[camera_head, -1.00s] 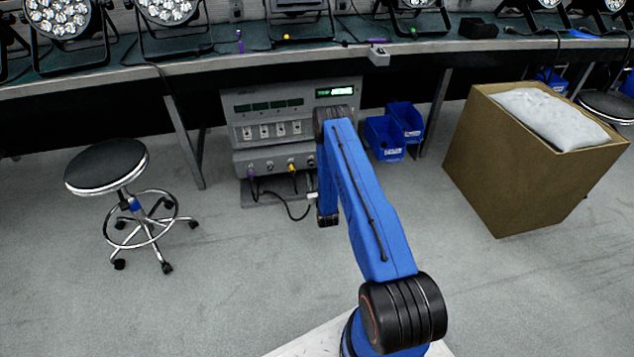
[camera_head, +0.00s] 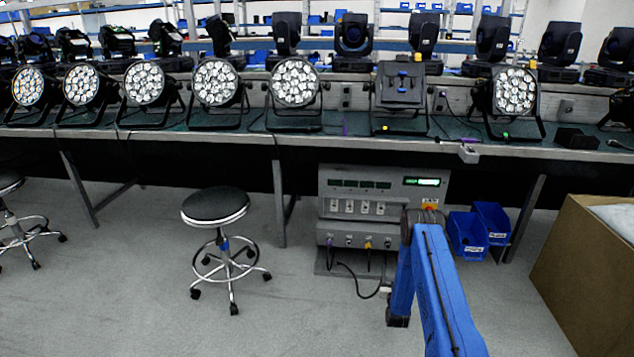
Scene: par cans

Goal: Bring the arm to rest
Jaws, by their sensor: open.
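My blue arm (camera_head: 440,290) rises from the bottom edge, right of centre, to a dark elbow and folds back down. A dark joint (camera_head: 397,318) shows at the low end of the folded part. I cannot make out my gripper's fingers; the arm seems to hide them. The arm stands in front of the grey test console (camera_head: 345,225), overlapping its right side in the picture. I cannot tell whether they touch.
A long bench (camera_head: 200,142) carries several par cans (camera_head: 216,82). A black stool (camera_head: 215,207) stands left of the console. Blue bins (camera_head: 467,235) and a brown box (camera_head: 585,270) stand to the right. A dark cable (camera_head: 352,275) loops below the console. Grey floor is open at lower left.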

